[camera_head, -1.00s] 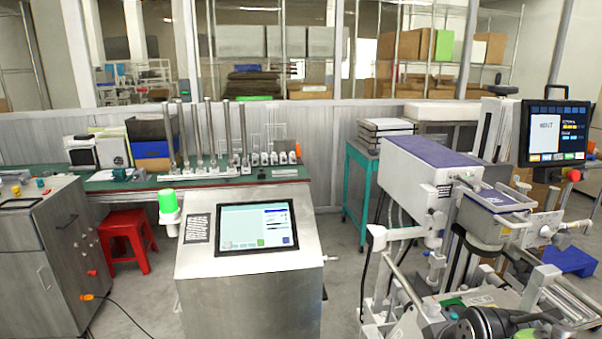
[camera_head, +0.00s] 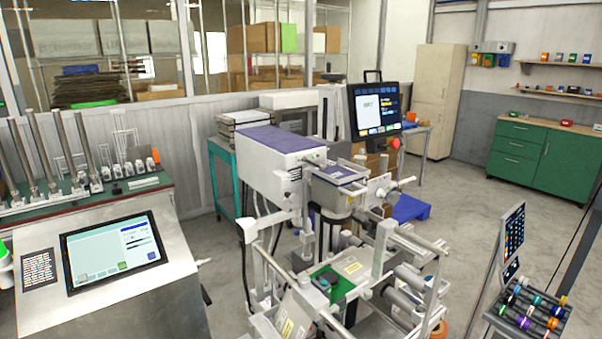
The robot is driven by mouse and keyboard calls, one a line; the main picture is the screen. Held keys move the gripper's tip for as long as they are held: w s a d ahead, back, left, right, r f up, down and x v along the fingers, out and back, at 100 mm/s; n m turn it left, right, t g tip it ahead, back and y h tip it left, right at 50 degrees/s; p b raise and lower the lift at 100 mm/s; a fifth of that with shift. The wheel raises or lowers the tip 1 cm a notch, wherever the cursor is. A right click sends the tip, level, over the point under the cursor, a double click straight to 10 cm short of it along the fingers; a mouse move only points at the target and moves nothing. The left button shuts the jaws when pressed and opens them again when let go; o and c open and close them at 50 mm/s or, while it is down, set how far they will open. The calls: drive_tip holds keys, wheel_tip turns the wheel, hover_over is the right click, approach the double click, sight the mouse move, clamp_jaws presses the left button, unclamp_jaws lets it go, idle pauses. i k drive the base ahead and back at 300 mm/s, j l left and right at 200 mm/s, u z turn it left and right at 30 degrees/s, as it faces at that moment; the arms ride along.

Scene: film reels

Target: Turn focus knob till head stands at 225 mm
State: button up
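A white machine head (camera_head: 268,165) with a purple top stands in the middle of the camera_head view, on a frame of metal rods and rollers. A smaller purple-topped part (camera_head: 338,175) adjoins it on the right. Light handles and rods (camera_head: 378,190) stick out on that side; I cannot tell which part is the focus knob. No millimetre scale can be read at this size. My gripper is not in view.
A monitor (camera_head: 375,110) with a red button stands behind the machine. A metal console with a touch screen (camera_head: 112,250) is at left. A small rack of coloured rolls (camera_head: 528,312) stands at lower right. Open floor (camera_head: 455,215) lies right of the machine.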

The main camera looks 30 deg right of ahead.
sight(391, 198)
drive_tip(key=k+l, duration=0.1)
drive_tip(key=l, duration=0.25)
drive_tip(key=k+l, duration=0.1)
drive_tip(key=l, duration=0.3)
drive_tip(key=k+l+u, duration=0.1)
drive_tip(key=l, duration=0.25)
drive_tip(key=k+l, duration=0.1)
drive_tip(key=l, duration=0.25)
drive_tip(key=k+l, duration=0.15)
drive_tip(key=l, duration=0.2)
drive_tip(key=k+l, duration=0.1)
drive_tip(key=l, duration=0.3)
drive_tip(key=u, duration=0.05)
